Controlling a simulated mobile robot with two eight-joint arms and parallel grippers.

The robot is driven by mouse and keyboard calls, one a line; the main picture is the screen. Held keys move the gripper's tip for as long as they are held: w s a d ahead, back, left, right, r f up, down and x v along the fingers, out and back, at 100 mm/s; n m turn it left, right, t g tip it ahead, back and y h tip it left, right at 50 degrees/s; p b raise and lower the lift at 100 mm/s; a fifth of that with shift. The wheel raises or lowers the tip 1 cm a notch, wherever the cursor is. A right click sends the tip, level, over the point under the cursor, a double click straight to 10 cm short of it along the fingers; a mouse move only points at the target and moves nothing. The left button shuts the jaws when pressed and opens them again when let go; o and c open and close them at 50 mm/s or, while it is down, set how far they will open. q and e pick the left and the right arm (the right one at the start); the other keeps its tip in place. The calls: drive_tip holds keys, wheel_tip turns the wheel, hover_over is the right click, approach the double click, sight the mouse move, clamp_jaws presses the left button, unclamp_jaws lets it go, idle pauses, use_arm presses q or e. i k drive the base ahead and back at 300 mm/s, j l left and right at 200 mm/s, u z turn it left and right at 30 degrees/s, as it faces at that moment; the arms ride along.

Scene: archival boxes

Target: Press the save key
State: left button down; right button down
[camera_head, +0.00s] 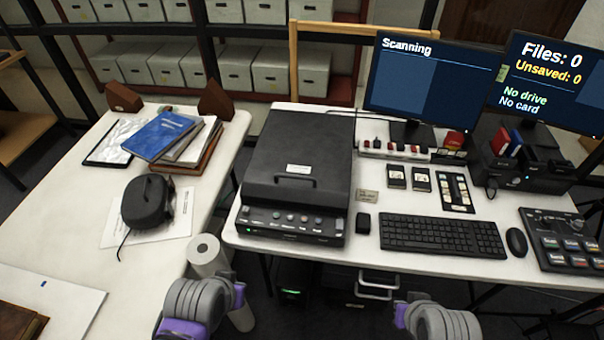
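The save key cannot be singled out, as the key labels are too small to read. A black control panel (565,243) with several labelled keys sits at the right edge of the desk. A black flatbed scanner (300,160), lid down, has a row of buttons (290,218) and a green light on its front. A black keyboard (442,236) lies between them. The left monitor (430,80) reads "Scanning". The right monitor (548,80) reads "Files: 0", "Unsaved: 0", "No drive", "No card". Only grey and purple parts of my arms show at the bottom; neither gripper is visible.
A mouse (516,242) lies between keyboard and panel. Small cards (396,176), a slotted tray (457,190) and a black dock (520,165) stand behind. The left table holds books (160,136) and a dark rounded device (146,200).

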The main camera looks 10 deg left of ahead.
sight(571, 244)
drive_tip(key=z, duration=1.8)
drive_tip(key=k+l+u, duration=0.1)
drive_tip(key=l+u, duration=0.15)
drive_tip(key=l, duration=0.4)
drive_tip(key=i, duration=0.65)
